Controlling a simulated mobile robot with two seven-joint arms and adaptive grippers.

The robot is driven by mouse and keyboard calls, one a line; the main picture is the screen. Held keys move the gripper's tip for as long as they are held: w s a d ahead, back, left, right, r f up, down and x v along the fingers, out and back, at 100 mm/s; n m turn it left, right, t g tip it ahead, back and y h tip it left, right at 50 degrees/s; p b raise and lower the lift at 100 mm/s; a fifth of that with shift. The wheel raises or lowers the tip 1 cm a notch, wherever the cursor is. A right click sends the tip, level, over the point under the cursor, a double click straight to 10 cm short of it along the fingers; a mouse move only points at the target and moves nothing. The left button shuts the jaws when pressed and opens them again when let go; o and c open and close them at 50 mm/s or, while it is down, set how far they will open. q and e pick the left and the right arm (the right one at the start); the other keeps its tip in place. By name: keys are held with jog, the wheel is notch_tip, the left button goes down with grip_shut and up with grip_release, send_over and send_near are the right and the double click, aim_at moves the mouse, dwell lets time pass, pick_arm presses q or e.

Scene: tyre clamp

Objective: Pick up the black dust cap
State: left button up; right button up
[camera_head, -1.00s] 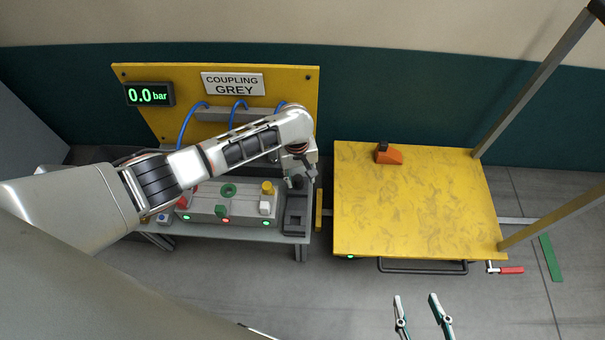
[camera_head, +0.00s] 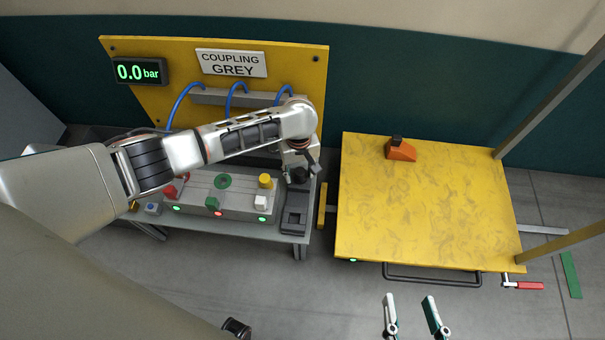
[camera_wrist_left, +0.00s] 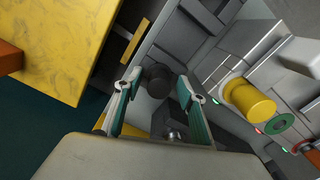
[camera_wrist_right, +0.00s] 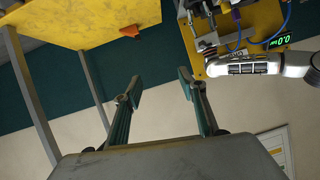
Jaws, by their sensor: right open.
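The black dust cap (camera_wrist_left: 158,81) is a dark, short cylinder in the left wrist view, just beyond and between the fingertips of my left gripper (camera_wrist_left: 159,86). The gripper is open, with a gap visible on each side of the cap. In the head view, the cap (camera_head: 299,175) shows partly under my left gripper (camera_head: 306,165), over the dark grey holder at the bench's right end. My right gripper (camera_head: 410,303) is open and empty in front of the yellow table; its spread fingers also show in the right wrist view (camera_wrist_right: 161,87).
A grey control box (camera_head: 190,198) with coloured knobs stands left of the dark holder (camera_head: 293,222). A yellow panel (camera_head: 150,98) with blue hoses rises behind. The yellow table (camera_head: 430,215) carries an orange block (camera_head: 402,152) with a black top and is otherwise clear.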

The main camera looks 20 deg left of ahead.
pick_arm(q)
jog(key=shift+w+r, duration=0.15)
jog(key=shift+r, duration=0.05)
jog(key=c, duration=1.1)
